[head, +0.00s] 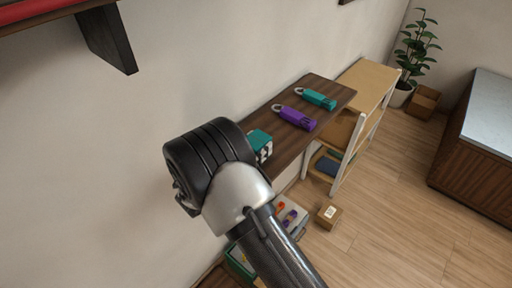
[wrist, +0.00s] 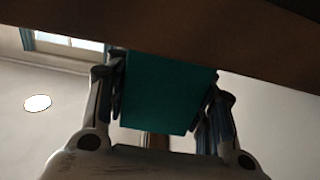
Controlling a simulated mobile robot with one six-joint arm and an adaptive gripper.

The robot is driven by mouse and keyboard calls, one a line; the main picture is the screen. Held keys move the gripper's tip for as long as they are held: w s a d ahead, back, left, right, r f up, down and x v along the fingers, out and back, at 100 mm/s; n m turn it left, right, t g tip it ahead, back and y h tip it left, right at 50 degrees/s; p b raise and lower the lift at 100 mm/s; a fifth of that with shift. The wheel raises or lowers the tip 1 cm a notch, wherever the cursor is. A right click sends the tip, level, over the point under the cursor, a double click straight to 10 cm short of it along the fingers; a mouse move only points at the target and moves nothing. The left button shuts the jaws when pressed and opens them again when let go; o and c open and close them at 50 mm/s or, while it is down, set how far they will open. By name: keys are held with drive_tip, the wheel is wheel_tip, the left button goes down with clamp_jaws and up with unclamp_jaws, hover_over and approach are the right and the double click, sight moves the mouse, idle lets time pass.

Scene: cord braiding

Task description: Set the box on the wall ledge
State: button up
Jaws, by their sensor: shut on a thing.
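The teal box (wrist: 165,95) is held between the two fingers of my gripper (wrist: 167,88) in the wrist view, one finger on each side. In the head view a teal block (head: 259,139) with black and white parts beside it shows just past my wrist, which looks like the same box; my wrist hides most of the gripper there. A dark wooden ledge (head: 335,91) runs along the wall behind it. In the wrist view a dark board (wrist: 190,35) crosses above the box and overlaps its top edge; I cannot tell whether they touch.
Another bracketed shelf (head: 105,38) is at upper left. A pale bench (head: 367,80), a small carton (head: 328,215) and a cabinet (head: 470,145) stand around. Open floor lies at right.

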drive_tip(key=shift+r, duration=0.15)
drive_tip(key=shift+f, duration=0.3)
drive_tip(key=o, duration=1.2)
drive_tip(key=shift+r, duration=0.1)
drive_tip(key=shift+r, duration=0.15)
drive_tip(key=shift+s+a, duration=0.2)
drive_tip(key=shift+s, duration=0.05)
drive_tip(key=p+v, duration=0.1)
drive_tip(key=v, duration=1)
drive_tip(key=shift+s, duration=0.2)
drive_tip(key=shift+a, duration=0.15)
